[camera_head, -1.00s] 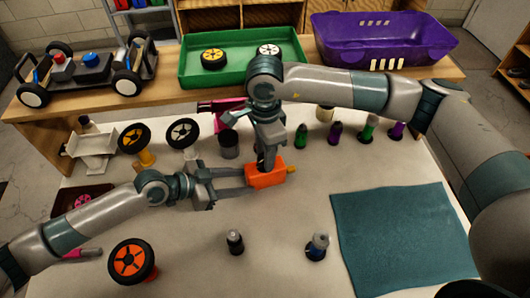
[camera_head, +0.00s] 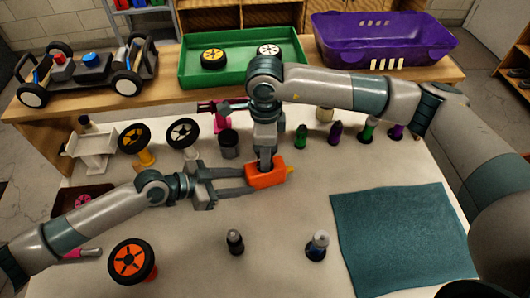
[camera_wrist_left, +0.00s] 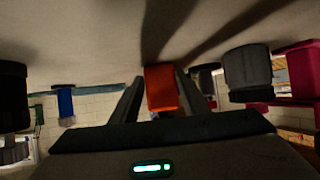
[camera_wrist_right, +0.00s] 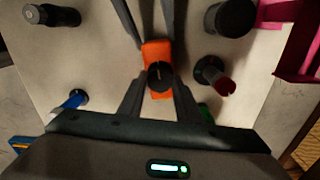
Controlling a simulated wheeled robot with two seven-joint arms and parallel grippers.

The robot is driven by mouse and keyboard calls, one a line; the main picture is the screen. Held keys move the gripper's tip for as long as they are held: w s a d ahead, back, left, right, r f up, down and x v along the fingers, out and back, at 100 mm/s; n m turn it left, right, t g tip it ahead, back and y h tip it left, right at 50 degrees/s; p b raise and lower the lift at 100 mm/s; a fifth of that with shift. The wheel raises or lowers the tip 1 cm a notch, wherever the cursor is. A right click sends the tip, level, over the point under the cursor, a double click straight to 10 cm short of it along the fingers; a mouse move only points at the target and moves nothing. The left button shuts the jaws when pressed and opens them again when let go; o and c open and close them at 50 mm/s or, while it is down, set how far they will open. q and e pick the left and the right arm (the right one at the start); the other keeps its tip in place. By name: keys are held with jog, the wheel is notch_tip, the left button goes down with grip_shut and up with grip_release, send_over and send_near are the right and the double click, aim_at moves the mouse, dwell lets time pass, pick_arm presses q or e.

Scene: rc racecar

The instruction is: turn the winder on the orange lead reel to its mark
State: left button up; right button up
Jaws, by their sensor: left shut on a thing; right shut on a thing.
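The orange lead reel (camera_head: 267,179) stands on the pale table in front of me, with a small yellow piece at its right end. My left gripper (camera_head: 248,182) comes in from the left and is shut on the reel's orange body; the left wrist view shows the orange block (camera_wrist_left: 161,88) between its fingers. My right gripper (camera_head: 266,164) points down from above. In the right wrist view its fingers are shut on the black round winder (camera_wrist_right: 160,76) on top of the orange body. I cannot make out the mark.
A teal mat (camera_head: 405,240) lies at right. Two small dark bottles (camera_head: 235,242) (camera_head: 317,246) and an orange-rimmed wheel (camera_head: 132,261) stand in front. Behind are a grey cylinder (camera_head: 229,145), several coloured bottles and wheels on stands. A shelf holds a green tray (camera_head: 195,78) and purple basket (camera_head: 385,50).

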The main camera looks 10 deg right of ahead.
jog(key=o, duration=1)
jog(key=shift+o, duration=0.2)
jog(key=shift+r, duration=0.15)
notch_tip(320, 180, up, 12)
pick_arm(q)
jog(key=o, duration=1.1)
jog(key=shift+c, duration=0.2)
jog(key=v, duration=1.2)
